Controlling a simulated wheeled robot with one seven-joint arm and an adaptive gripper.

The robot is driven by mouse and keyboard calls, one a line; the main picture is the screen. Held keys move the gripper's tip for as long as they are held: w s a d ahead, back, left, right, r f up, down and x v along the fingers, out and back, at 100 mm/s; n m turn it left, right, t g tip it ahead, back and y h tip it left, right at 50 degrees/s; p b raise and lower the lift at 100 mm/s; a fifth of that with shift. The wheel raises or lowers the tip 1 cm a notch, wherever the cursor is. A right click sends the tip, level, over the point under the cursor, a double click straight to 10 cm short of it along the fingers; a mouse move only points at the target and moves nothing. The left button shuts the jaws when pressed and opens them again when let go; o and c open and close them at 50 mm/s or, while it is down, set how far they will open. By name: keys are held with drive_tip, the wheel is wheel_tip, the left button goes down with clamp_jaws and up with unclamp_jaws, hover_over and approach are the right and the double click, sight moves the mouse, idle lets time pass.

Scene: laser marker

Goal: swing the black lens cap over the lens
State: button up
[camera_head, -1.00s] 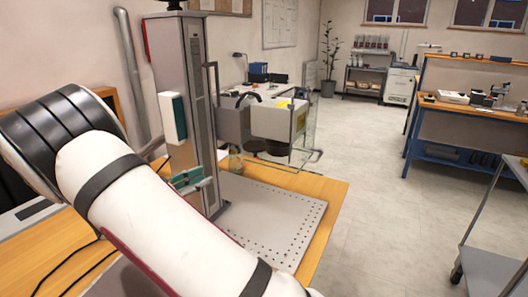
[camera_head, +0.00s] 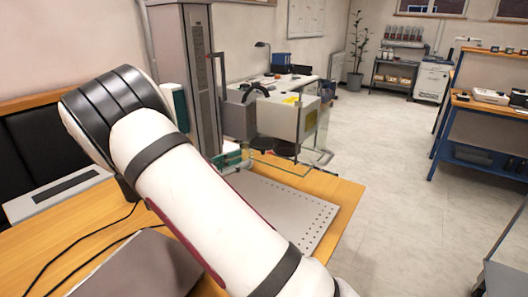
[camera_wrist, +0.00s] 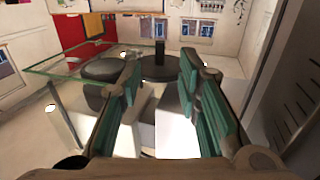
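The laser marker's pale head (camera_head: 285,117) juts from its upright column (camera_head: 188,75). Dark round parts show under the head, small and partly hidden by the glass. In the wrist view, a black disc with a short post (camera_wrist: 160,70), seemingly the lens cap, lies beyond the fingertips, in line with the gap. Another dark round part (camera_wrist: 103,69), possibly the lens, is left of it, partly behind the left finger. My gripper (camera_wrist: 157,78) is open, with green pads and nothing visibly held. In the head view my gripper (camera_head: 240,160) is beside the column, partly hidden by my arm.
A clear glass guard (camera_head: 322,130) stands around the head; its edge also crosses the wrist view (camera_wrist: 75,58). The perforated plate (camera_head: 300,210) below is bare. A grey laptop-like slab (camera_head: 140,268) and cables lie on the wooden table (camera_head: 75,237).

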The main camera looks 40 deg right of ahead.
drive_tip(key=d, duration=0.9)
drive_tip(key=shift+w+d, duration=0.15)
drive_tip(key=shift+w, duration=0.2)
clamp_jaws()
